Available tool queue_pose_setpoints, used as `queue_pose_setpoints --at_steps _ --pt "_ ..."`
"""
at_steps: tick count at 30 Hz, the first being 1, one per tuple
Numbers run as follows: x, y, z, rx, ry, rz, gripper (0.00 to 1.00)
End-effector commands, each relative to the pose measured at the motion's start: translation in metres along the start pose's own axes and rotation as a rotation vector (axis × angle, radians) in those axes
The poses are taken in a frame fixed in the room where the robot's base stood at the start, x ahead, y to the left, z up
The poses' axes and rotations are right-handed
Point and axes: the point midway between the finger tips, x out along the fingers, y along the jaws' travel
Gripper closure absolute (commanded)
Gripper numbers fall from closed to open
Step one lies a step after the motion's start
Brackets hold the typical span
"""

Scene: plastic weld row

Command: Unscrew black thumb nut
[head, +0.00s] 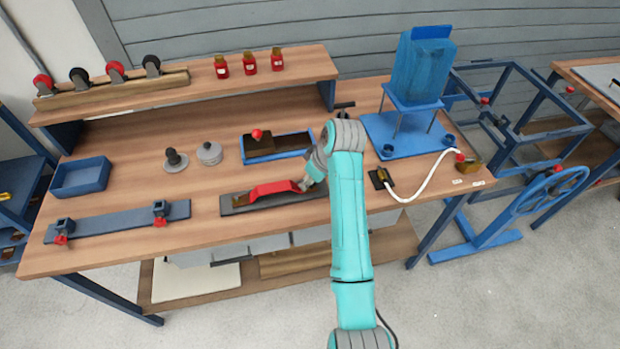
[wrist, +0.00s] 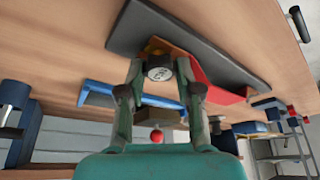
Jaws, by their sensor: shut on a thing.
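My gripper (head: 306,183) is at the right end of a red curved piece (head: 272,189) on a dark flat plate (head: 232,206) at the front middle of the bench. In the wrist view, its two fingers (wrist: 160,68) are closed around a small round black-rimmed nut (wrist: 159,73) with a pale marked face. Brass-coloured metal (wrist: 155,46) shows just behind it, and the red piece (wrist: 205,85) lies beside it. In the head view the nut is hidden by my gripper. Whether it has turned or loosened cannot be told.
A blue tray with a red-knobbed block (head: 260,145) is behind the plate. A grey bar with red clamps (head: 120,220) lies left. A blue stand (head: 415,133) with a hopper and a white hose (head: 428,180) are right. Bare bench lies left of the plate.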

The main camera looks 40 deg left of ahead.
Motion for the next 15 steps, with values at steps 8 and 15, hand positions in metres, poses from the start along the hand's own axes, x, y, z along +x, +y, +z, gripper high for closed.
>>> queue_pose_setpoints --at_steps 8,15 --pt "0.0 0.0 0.0 0.001 0.0 0.001 0.43" --pt "0.0006 -0.0005 0.0003 0.019 -0.002 0.009 0.43"
